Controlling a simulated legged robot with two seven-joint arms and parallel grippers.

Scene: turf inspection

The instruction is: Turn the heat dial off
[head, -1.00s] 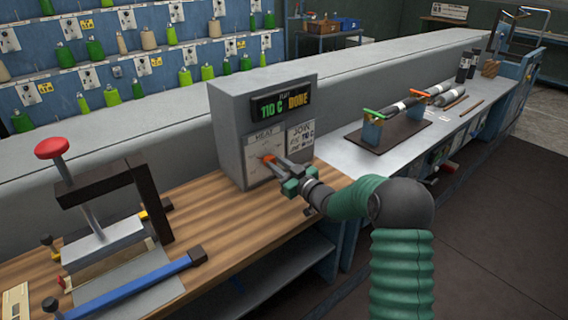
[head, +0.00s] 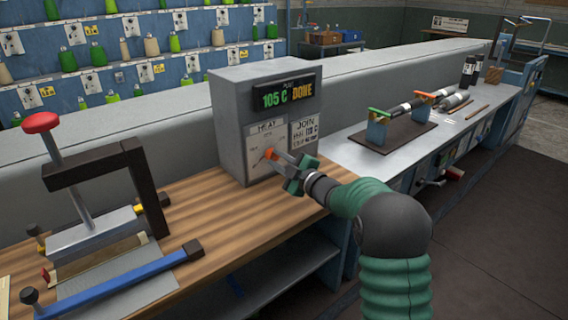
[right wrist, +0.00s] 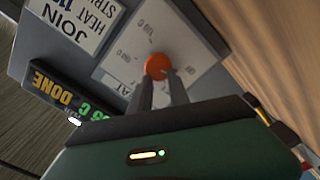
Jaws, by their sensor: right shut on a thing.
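The heat dial (head: 270,154) is an orange-red knob on a white scale plate marked HEAT, on the front of a grey control box (head: 228,130). The box's display (head: 285,95) reads 105 C and DONE. My right gripper (head: 280,159) reaches in from the right and is shut on the dial. In the right wrist view the dial (right wrist: 157,66) is a round orange knob at the tips of my right gripper's dark fingers (right wrist: 158,82). The fingers cover part of the dial's lower side. My left gripper is not in view.
A press with a red knob (head: 41,122) and a blue bar (head: 120,282) stand on the wooden bench left of the box. A rack with a dark rod (head: 403,110) stands on the grey counter to the right. Bare wood lies before the box.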

